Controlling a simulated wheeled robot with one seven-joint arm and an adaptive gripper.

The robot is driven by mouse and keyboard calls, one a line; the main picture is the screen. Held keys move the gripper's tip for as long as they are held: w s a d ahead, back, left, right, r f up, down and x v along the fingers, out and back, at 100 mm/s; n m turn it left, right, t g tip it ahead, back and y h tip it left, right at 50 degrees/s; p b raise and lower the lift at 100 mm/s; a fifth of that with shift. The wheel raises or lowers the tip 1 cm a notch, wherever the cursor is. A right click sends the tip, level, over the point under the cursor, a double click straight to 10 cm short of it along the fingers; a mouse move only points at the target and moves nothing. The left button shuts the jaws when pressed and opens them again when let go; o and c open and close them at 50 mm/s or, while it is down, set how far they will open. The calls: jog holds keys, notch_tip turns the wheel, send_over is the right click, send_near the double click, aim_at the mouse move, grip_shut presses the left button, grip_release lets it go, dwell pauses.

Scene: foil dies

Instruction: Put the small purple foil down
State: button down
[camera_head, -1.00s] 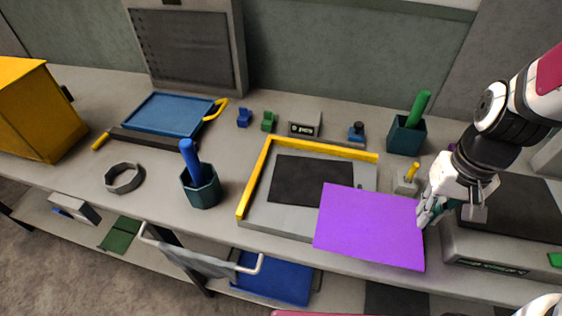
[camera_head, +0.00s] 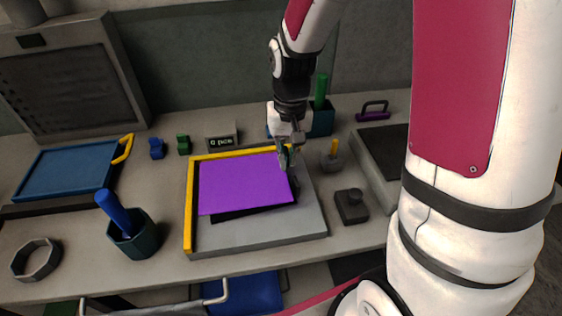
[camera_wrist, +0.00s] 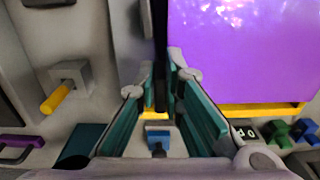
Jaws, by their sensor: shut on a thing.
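The small purple foil (camera_head: 242,183) is a flat purple sheet, and it also shows in the wrist view (camera_wrist: 235,50). My gripper (camera_head: 287,158) is shut on its right edge, near the back right corner. The foil is over the grey plate (camera_head: 262,232), inside the yellow L-shaped fence (camera_head: 188,215) along the plate's left and back edges. It covers most of the black pad (camera_head: 230,214), which shows at its front and right. I cannot tell whether the foil touches the pad. In the wrist view my gripper fingers (camera_wrist: 172,85) stand beside the foil's edge.
A dark teal cup (camera_head: 136,240) with a blue-handled tool stands left of the plate. A grey block with a yellow peg (camera_head: 332,160) and a dark knobbed block (camera_head: 351,206) stand to the right. A small display box (camera_head: 221,138) is behind the fence.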

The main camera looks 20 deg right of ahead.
jog(key=shift+w+a+f, duration=0.1)
jog(key=shift+w+a, duration=0.25)
jog(key=shift+w, duration=0.3)
jog(key=shift+f, duration=1.7)
jog(key=shift+f, duration=0.15)
jog(key=c, duration=1.7)
grip_release()
